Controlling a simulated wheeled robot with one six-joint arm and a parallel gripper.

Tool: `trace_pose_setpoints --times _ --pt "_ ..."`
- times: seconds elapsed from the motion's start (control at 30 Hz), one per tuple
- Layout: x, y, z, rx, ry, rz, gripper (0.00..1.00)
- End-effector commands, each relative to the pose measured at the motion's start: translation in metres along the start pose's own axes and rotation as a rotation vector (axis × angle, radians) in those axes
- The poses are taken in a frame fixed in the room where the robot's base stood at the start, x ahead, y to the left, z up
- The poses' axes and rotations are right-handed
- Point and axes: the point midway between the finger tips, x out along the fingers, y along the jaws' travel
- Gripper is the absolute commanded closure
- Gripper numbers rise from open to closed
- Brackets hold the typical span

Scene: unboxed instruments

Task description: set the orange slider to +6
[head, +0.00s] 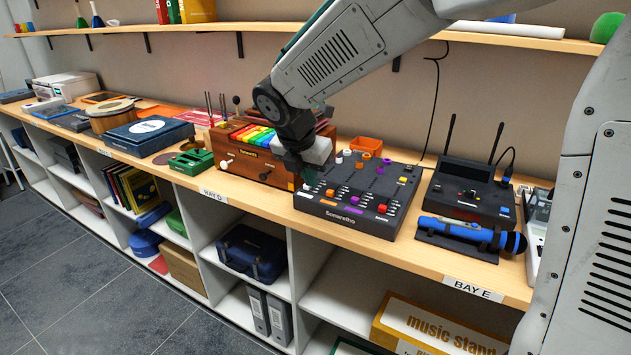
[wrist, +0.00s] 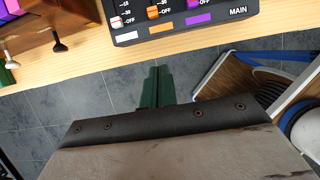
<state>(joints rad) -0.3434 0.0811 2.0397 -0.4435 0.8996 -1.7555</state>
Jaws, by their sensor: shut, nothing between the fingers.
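The dark mixer (head: 345,213) sits on the wooden counter. In the wrist view its near edge shows at the top, with white, orange and purple labels. The orange slider cap (wrist: 152,12) is at the lower part of its slot, close to the OFF mark; it is above the orange label (wrist: 160,28). Its upper slot and the +6 mark are out of the wrist view. In the head view the orange cap is too small to place surely. My gripper (wrist: 157,70) has dark green fingers, shut and empty. In the head view my gripper (head: 311,178) is over the mixer's left side.
A wooden box with coloured keys (head: 262,160) stands close on the mixer's left. An orange cup (head: 366,146) is behind the mixer. A radio unit with antennas (head: 468,190) and a blue microphone (head: 470,233) are to its right. A shelf (head: 500,36) runs above.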

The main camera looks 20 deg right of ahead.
Motion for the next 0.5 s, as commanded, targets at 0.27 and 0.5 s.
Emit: trace_pose_setpoints --times 0.27,0.5 --pt "0.059 -0.001 -0.001 0.0 0.004 -0.006 1.0" --pt "0.094 -0.001 0.015 0.005 0.001 -0.002 1.0"
